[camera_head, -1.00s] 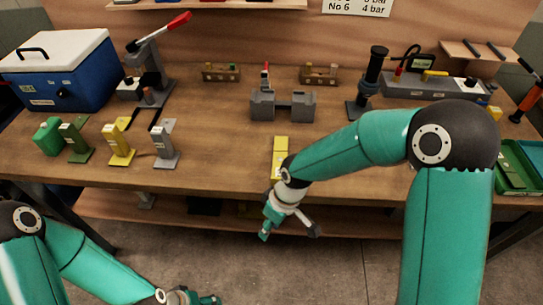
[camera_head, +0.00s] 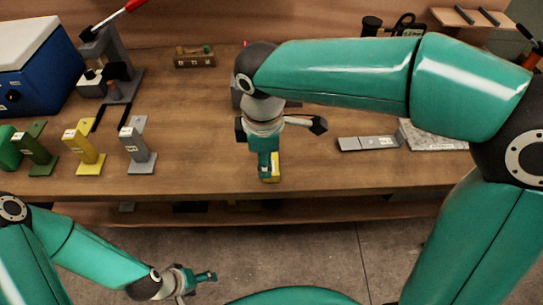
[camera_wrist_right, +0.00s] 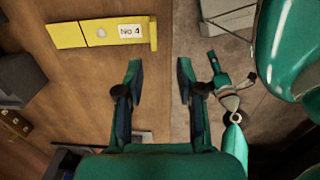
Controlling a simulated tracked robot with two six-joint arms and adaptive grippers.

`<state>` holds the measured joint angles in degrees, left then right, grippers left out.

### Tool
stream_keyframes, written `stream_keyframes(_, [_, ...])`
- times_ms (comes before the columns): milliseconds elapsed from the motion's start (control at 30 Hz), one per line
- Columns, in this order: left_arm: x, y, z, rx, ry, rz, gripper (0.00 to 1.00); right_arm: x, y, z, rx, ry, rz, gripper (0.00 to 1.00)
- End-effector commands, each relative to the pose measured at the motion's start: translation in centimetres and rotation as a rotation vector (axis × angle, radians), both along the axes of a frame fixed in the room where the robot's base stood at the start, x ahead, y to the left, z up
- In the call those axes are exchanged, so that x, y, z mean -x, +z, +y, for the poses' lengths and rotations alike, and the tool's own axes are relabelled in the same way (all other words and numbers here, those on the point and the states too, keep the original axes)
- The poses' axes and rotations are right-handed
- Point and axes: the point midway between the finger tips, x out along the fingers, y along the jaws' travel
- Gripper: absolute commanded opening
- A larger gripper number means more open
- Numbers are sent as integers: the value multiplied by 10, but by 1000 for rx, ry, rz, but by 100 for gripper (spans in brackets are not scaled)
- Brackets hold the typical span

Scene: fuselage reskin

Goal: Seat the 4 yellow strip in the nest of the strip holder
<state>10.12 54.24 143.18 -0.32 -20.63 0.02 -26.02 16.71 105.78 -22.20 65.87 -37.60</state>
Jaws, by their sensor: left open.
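The yellow strip (camera_wrist_right: 95,32), a flat bar with a "No 4" label and a raised end, lies on the bench near its front edge. In the head view only part of the strip (camera_head: 274,167) shows beside my right gripper (camera_head: 270,150). In the right wrist view, my right gripper (camera_wrist_right: 159,80) has its fingers apart with nothing between them; the strip is ahead and to their left. My left gripper (camera_head: 196,281) is open and empty, below and in front of the bench. I cannot tell which thing is the strip holder; a grey block (camera_head: 237,98) behind my right arm is mostly hidden.
Green, yellow (camera_head: 84,148) and grey (camera_head: 137,147) stands are on the left of the bench, near a lever press (camera_head: 110,70) and a blue cooler (camera_head: 40,75). A grey plate (camera_head: 368,143) lies on the right. The bench between the grey stand and my right gripper is clear.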

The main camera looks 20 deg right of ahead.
Motion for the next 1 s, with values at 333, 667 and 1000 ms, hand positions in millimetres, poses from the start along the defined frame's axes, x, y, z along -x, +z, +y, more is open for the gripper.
stream_keyframes(333, [0, -1, 0, 0, 0, 0, 66, -3, -34, 0, 1, 3, 1, 38])
stream_keyframes(667, [0, 2, 0, 0, 0, 0, 66, -10, -74, -8, 1, 3, 4, 38])
stream_keyframes(1000, [0, 2, 0, 0, 0, 0, 66, -11, -82, -7, 0, 4, 0, 38])
